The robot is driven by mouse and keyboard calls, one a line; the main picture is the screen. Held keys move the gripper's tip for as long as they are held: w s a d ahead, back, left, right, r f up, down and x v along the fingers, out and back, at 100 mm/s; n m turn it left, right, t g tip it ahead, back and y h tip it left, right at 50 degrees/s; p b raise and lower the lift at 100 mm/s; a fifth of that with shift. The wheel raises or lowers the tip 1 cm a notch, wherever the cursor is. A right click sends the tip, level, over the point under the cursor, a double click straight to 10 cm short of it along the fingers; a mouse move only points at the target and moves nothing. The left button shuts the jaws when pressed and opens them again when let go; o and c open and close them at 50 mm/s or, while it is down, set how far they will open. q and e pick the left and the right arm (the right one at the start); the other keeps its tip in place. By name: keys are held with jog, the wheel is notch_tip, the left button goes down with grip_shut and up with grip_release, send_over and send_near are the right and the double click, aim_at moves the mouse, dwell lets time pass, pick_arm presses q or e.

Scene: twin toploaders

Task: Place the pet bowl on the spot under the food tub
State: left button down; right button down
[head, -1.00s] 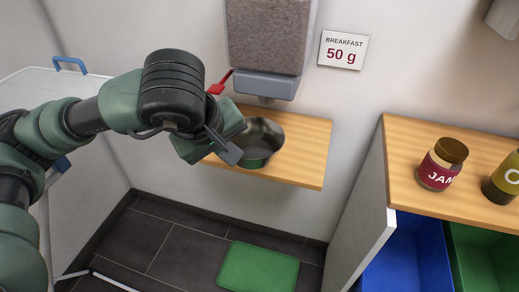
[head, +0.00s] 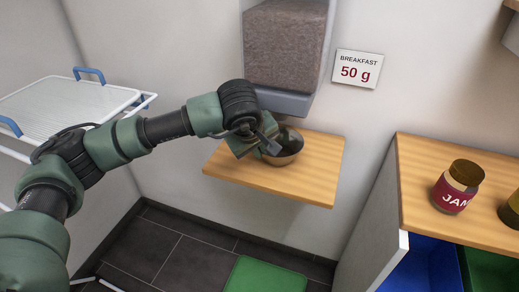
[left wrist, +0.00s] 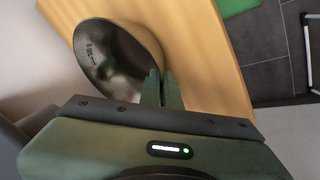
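The metal pet bowl (head: 289,158) is at the wooden wall shelf (head: 320,170), below the food tub (head: 283,45), which is full of brown kibble. My left gripper (head: 272,148) is at the bowl's left side. In the left wrist view, its two green fingers (left wrist: 162,88) are close together at the rim of the bowl (left wrist: 112,58), seemingly pinching it. The tub's spout is mostly hidden in the head view. My right gripper is not in view.
A sign reading "BREAKFAST 50 g" (head: 357,69) hangs right of the tub. A jam jar (head: 457,187) stands on the right-hand counter (head: 415,165), above blue and green bins. A white rack (head: 70,105) is at the left. A green mat (head: 262,275) lies on the floor.

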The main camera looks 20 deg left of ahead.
pick_arm(q)
jog(key=shift+w+f, duration=0.15)
jog(key=shift+w, duration=0.05)
jog(key=c, duration=1.6)
grip_release()
jog(key=shift+c, duration=0.2)
jog(key=shift+s, duration=0.1)
